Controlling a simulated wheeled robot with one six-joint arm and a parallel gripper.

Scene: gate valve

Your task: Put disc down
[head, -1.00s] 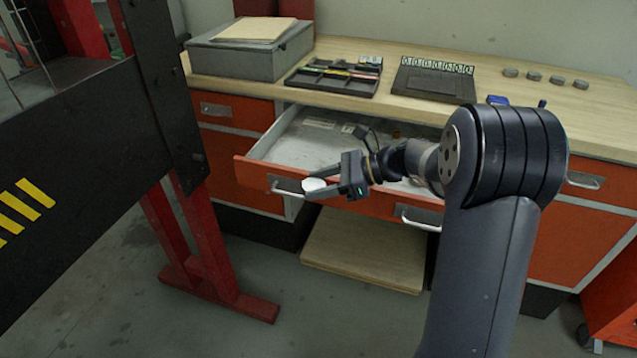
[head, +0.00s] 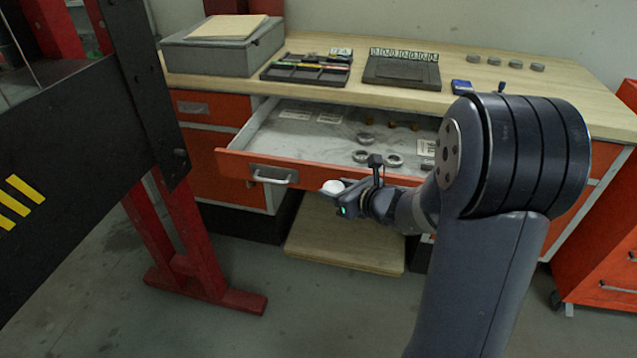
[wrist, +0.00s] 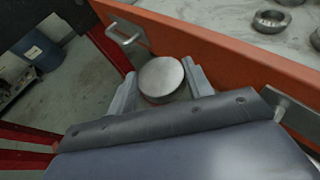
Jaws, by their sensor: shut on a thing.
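A pale round disc (head: 333,187) is held between the fingers of my gripper (head: 335,190), just in front of the open drawer's orange front. In the wrist view the disc (wrist: 161,78) shows its flat grey top, with one finger on each side of it. My gripper (wrist: 160,88) is shut on it, beside the drawer front and its handle. The open drawer (head: 300,162) has a pale bottom with several rings, small brass-coloured parts and labels in it. My arm hides the drawer's right part.
The wooden worktop (head: 455,75) carries a grey box (head: 222,52), a black organiser tray (head: 306,70), a dark case (head: 402,71) with a row of tags, and several grey discs (head: 515,63). A red-legged black frame (head: 75,130) stands at left. A low wooden board (head: 345,235) lies below the drawer.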

